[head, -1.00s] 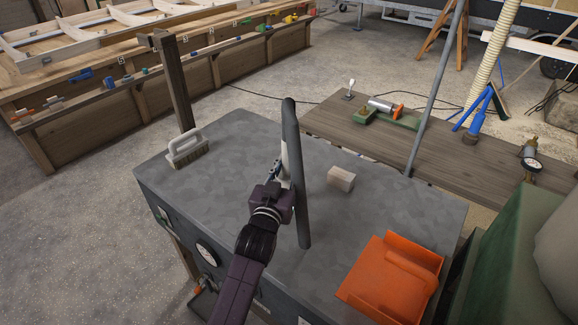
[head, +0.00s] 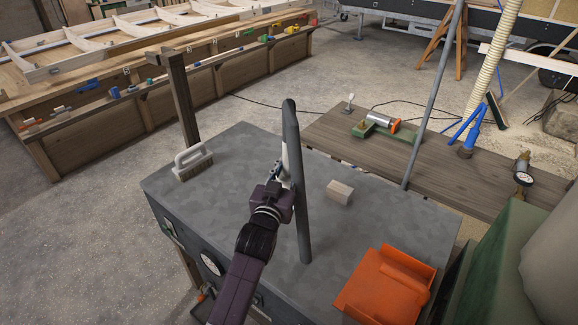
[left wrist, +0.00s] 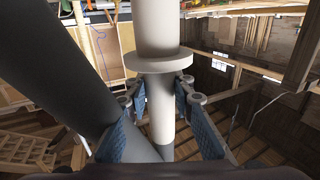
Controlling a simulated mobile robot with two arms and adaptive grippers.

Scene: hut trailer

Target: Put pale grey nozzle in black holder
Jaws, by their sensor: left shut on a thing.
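My left gripper (head: 280,172) is shut on the pale grey nozzle (head: 286,158), above the grey cabinet top (head: 240,160). In the left wrist view the nozzle (left wrist: 158,105) runs upright between the blue-padded fingers (left wrist: 157,95), with a wide collar just above them. A long dark grey tube (head: 300,190) stands close beside the nozzle and partly hides it in the head view. The tube (left wrist: 60,65) slants down to the nozzle's lower part in the left wrist view; I cannot tell whether they touch. I cannot make out a black holder. My right gripper is not in view.
On the cabinet top are a brush (head: 192,162), a small wooden block (head: 339,192) and an orange tray (head: 385,292). A wooden bench (head: 400,160) behind carries a green-based tool (head: 380,127) and a gauge (head: 522,178). A thin grey pole (head: 432,100) rises beside the bench.

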